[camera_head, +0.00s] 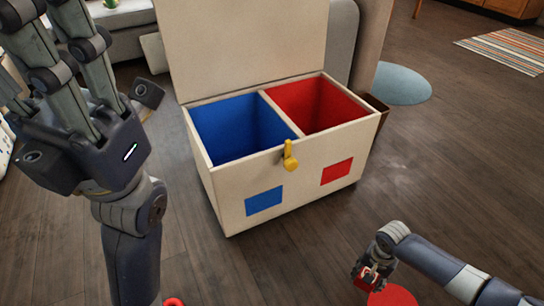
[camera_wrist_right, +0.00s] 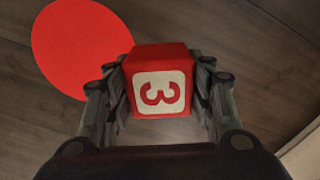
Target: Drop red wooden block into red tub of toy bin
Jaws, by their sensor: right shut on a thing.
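The toy bin (camera_head: 225,190) stands on the floor in the head view with its lid (camera_head: 240,40) raised. Its red tub (camera_head: 315,105) is on the right and its blue tub (camera_head: 238,128) on the left; both look empty from here. My right gripper (camera_head: 368,277) is shut on the red wooden block (camera_head: 366,284), in front of and below the bin's right front. In the right wrist view the block (camera_wrist_right: 160,85) sits between both fingers, with a red 3 on a pale face. My left gripper (camera_head: 60,50) is raised at the left, its fingertips cut off by the frame.
A yellow latch (camera_head: 290,155) sticks out from the bin's front rim. A red disc (camera_head: 393,297) lies on the floor below my right gripper. A round blue rug (camera_head: 403,84) and a grey sofa (camera_head: 342,40) are behind.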

